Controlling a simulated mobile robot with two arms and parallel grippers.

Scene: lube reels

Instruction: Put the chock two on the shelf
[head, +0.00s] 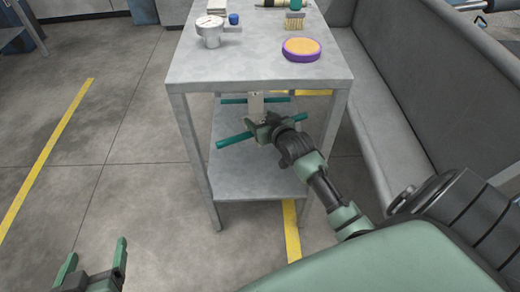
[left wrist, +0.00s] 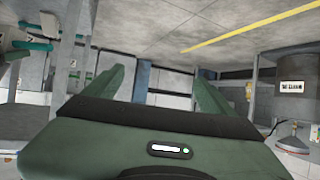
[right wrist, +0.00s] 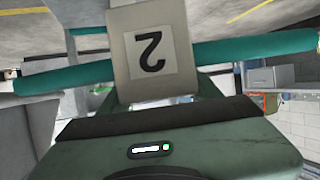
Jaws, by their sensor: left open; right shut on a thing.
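Chock two (right wrist: 150,50) is a pale block marked with a 2, upside down in the right wrist view, with teal bars to both sides. My right gripper (head: 262,125) is shut on it. My left gripper (head: 95,260) is open and empty, low at the left front, away from the table.
The table top (head: 240,68) carries a gauge (head: 210,31), a purple and yellow pad (head: 301,49) and a brush (head: 293,20). Table legs frame the lower shelf. A grey bench (head: 375,110) stands close on the right. The floor to the left is clear.

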